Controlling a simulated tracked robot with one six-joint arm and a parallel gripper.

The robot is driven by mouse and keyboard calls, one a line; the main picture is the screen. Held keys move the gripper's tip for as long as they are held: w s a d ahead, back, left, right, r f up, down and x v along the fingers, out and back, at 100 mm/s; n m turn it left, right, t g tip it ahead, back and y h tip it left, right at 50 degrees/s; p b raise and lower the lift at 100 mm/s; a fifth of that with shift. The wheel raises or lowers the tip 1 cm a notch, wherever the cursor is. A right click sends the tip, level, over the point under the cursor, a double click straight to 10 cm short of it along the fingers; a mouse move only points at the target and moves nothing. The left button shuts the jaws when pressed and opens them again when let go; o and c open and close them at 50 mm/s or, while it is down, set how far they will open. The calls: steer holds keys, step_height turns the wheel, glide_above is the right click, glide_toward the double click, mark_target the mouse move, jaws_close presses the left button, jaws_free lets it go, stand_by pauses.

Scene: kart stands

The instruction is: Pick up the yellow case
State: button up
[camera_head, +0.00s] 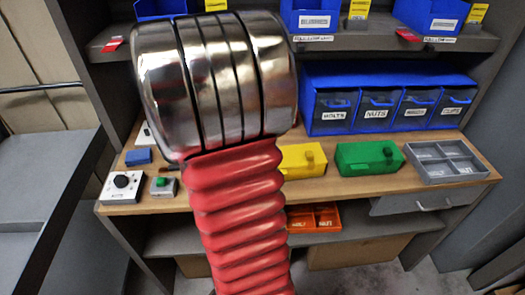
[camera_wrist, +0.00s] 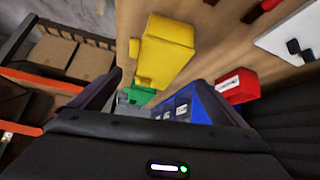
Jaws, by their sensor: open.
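The yellow case (camera_head: 302,160) stands on the wooden worktop in the head view, its left part hidden behind my red arm. It has a knob on its front face. In the wrist view the yellow case (camera_wrist: 168,48) shows tilted, ahead of my gripper (camera_wrist: 158,80). My gripper is open, its two dark fingers spread with nothing seen between their tips. The case appears beyond the fingertips, apart from them. My gripper is not visible in the head view, where my arm covers the middle.
A green case (camera_head: 369,160) stands right of the yellow one, then a grey divided tray (camera_head: 445,163). Blue labelled drawers (camera_head: 388,104) stand behind. Small switch boxes (camera_head: 122,187) are at left. A red box (camera_wrist: 237,85) shows in the wrist view.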

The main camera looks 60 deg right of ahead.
mark_target(292, 154)
steer(key=shift+s+d+f+m+g, duration=0.15)
steer(key=shift+s+d+m+g, duration=0.05)
steer(key=shift+s+d+m, duration=0.35)
steer(key=shift+s+d+f+m+g, duration=0.2)
steer(key=shift+s+d+m, duration=0.2)
steer(key=shift+d, duration=0.25)
steer(key=x, duration=0.8)
steer(key=shift+s+f, duration=0.15)
steer(key=shift+f, duration=0.05)
steer(key=shift+a+x, duration=0.2)
steer(key=shift+x, duration=2.45)
steer(key=shift+c, duration=0.7)
steer(key=c, duration=1.2)
